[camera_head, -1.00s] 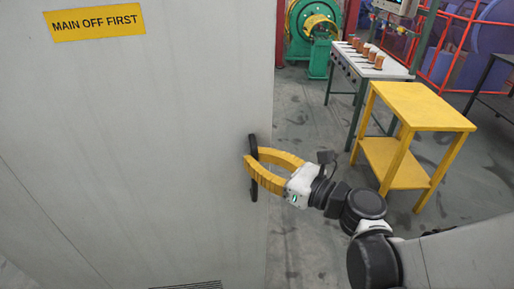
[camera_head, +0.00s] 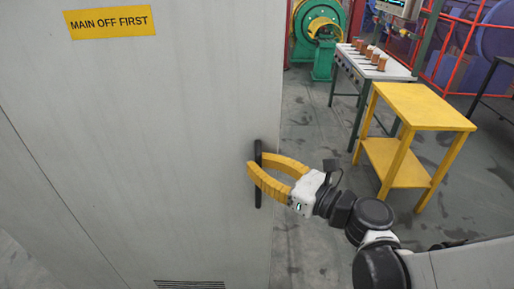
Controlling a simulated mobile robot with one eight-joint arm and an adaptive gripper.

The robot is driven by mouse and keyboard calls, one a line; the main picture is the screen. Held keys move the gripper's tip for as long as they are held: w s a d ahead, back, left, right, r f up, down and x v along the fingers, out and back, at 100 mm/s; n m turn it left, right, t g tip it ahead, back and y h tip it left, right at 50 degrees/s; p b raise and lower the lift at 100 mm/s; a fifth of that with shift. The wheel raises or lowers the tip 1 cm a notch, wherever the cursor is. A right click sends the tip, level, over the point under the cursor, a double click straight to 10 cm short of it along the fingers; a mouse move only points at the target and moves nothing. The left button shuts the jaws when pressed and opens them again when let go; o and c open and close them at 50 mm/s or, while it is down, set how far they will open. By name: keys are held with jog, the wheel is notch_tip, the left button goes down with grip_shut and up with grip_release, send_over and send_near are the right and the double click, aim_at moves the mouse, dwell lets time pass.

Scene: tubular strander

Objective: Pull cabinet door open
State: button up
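The grey cabinet door (camera_head: 190,110) fills the left half of the view, with a yellow "MAIN OFF FIRST" sign (camera_head: 110,22) at its top. A black vertical bar handle (camera_head: 258,195) is near its right edge. My gripper (camera_head: 256,164) comes in from the right, its yellow fingers closed around the handle's upper half, one in front and one behind. The front finger covers part of the handle, and the exact contact is hidden. A dark seam (camera_head: 60,187) runs slanting down the grey panel at the left.
A yellow two-level table (camera_head: 420,105) stands on the right, with a white-topped bench (camera_head: 370,62) behind it. A green machine (camera_head: 322,60) and red railing are at the back. Bare floor (camera_head: 318,150) lies between the door and the table. A vent (camera_head: 190,284) is low on the door.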

jog(key=o, duration=0.4)
jog(key=shift+c, duration=0.2)
jog(key=v, duration=1.2)
